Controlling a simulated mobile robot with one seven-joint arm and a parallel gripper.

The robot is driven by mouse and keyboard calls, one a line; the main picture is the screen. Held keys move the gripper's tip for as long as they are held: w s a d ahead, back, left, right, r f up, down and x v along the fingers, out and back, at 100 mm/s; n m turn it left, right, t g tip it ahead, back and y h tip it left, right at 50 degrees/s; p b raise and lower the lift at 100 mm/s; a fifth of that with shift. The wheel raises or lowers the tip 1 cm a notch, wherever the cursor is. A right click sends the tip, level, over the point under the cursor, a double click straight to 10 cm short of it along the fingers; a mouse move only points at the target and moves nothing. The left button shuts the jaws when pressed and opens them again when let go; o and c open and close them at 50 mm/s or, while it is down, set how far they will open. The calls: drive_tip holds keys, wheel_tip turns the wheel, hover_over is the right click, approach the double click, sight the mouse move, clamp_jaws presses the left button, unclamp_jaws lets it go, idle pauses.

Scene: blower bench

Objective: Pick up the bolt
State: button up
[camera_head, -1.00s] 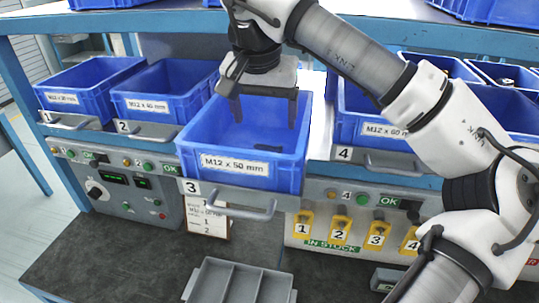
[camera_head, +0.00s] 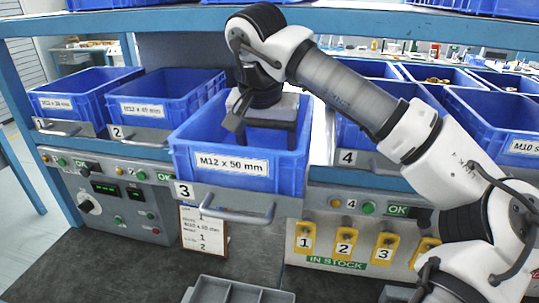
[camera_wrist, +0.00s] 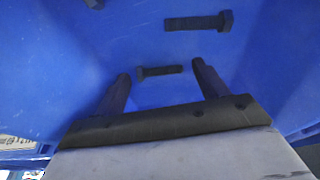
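Dark bolts lie on the floor of the blue bin labelled M12 x 50 mm (camera_head: 291,163). In the wrist view one bolt (camera_wrist: 160,71) lies between and just beyond my fingertips, roughly crosswise. A second, larger-looking bolt (camera_wrist: 198,22) lies farther up the picture, and part of another dark piece (camera_wrist: 94,3) is cut off at the top edge. My gripper (camera_wrist: 160,75) is open, its two fingers wide apart with nothing between them touching. In the head view my gripper (camera_head: 265,147) reaches down into bin 3, its fingertips hidden behind the front wall.
Bin 3 is pulled out on its drawer with a grey handle (camera_head: 235,212). Neighbouring blue bins stand left (camera_head: 152,109) and right (camera_head: 365,135). A grey divided tray (camera_head: 240,292) sits on the dark bench below. A shelf beam (camera_head: 130,20) runs above.

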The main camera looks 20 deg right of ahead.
drive_tip(key=c, duration=0.9)
drive_tip(key=shift+o, duration=0.2)
drive_tip(key=shift+r+p, duration=0.85)
drive_tip(key=s+a, duration=0.1)
drive_tip(key=s+b, duration=0.1)
drive_tip(key=shift+s+a+f, duration=0.3)
drive_tip(key=shift+a+f, duration=0.05)
drive_tip(key=shift+s+a+r, duration=0.3)
drive_tip(key=shift+s+r, duration=0.1)
drive_tip(key=shift+r, duration=0.2)
wheel_tip(320, 180, up, 13)
drive_tip(key=p, duration=0.7)
drive_tip(key=shift+f, duration=0.15)
